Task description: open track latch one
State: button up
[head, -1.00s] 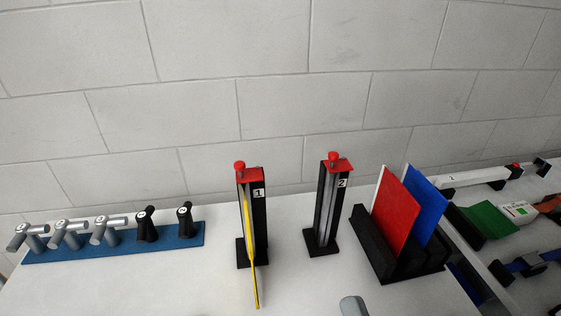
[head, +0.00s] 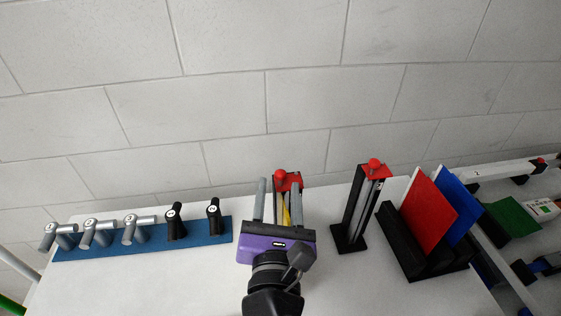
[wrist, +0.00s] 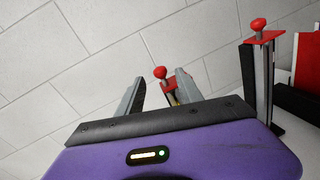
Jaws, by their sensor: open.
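Track latch one is a red piece with a round red knob (head: 280,175) on top of a black upright post holding a yellow strip (head: 286,213). My purple gripper (head: 278,185) is in front of this post in the head view and hides its lower part and number. Its two grey fingers are open and apart, one on each side of the post. In the wrist view the red knob (wrist: 160,72) shows between the fingertips (wrist: 160,82), beyond them. I cannot tell whether the fingers touch it.
Post two with its red top (head: 374,169) stands just to the right. A black rack with red (head: 428,212) and blue panels stands further right. A blue base (head: 140,238) with several numbered handles lies at left. A block wall is behind.

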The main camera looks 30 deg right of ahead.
aim_at(288, 175)
jog(key=p+x, duration=0.1)
jog(key=x, duration=0.6)
jog(key=shift+w+d+p, duration=0.1)
jog(key=shift+d+p, duration=0.1)
jog(key=shift+p, duration=0.1)
grip_shut()
